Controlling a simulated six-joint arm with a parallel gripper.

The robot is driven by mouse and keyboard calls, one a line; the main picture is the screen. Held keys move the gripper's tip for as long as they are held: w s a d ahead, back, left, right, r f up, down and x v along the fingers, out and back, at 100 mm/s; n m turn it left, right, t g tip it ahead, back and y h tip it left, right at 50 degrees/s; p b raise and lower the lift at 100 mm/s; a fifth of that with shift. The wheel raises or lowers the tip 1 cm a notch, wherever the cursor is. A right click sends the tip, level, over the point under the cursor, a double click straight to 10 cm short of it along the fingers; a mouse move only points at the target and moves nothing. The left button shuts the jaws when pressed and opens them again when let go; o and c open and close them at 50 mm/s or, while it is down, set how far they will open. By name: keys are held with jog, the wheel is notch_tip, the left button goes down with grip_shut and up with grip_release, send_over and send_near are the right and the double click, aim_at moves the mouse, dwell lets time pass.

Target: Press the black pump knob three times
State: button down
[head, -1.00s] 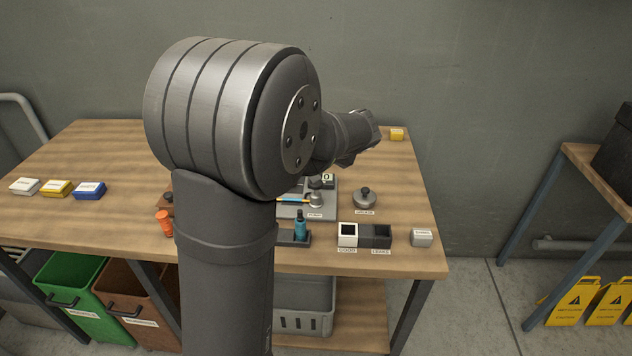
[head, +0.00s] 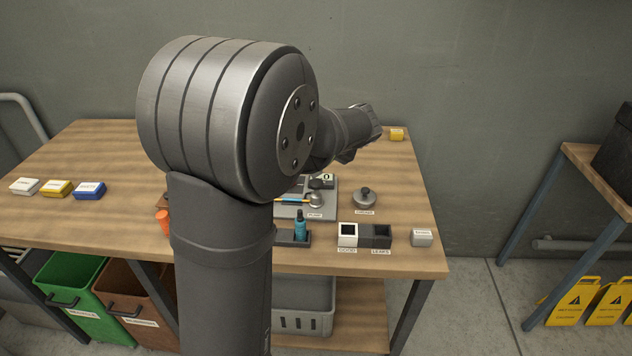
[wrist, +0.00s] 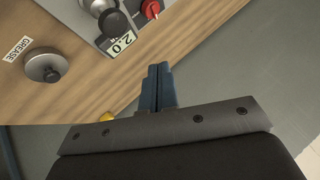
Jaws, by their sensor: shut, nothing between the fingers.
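A grey panel (head: 325,209) on the workbench carries a silver dome-like part (head: 316,198) and a number display (head: 328,178). A round dark-topped knob on a disc (head: 364,193), labelled GREASE in the wrist view (wrist: 47,66), sits apart from the panel. I cannot tell for certain which is the pump knob. My gripper (wrist: 158,70) is shut and empty, apart from both. Its fingers are hidden in the head view.
A teal bottle (head: 301,228), a white and black bin pair (head: 363,236) and a grey block (head: 421,238) stand along the front edge. A yellow block (head: 397,134) lies at the back right. My arm hides the bench's middle.

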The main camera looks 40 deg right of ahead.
aim_at(316, 182)
notch_tip(316, 182, up, 3)
jog(key=shift+f, duration=0.15)
jog(key=shift+f, duration=0.15)
jog(key=shift+f, duration=4.3)
jog(key=shift+f, duration=0.4)
jog(key=shift+f, duration=1.3)
jog(key=shift+r, duration=1.7)
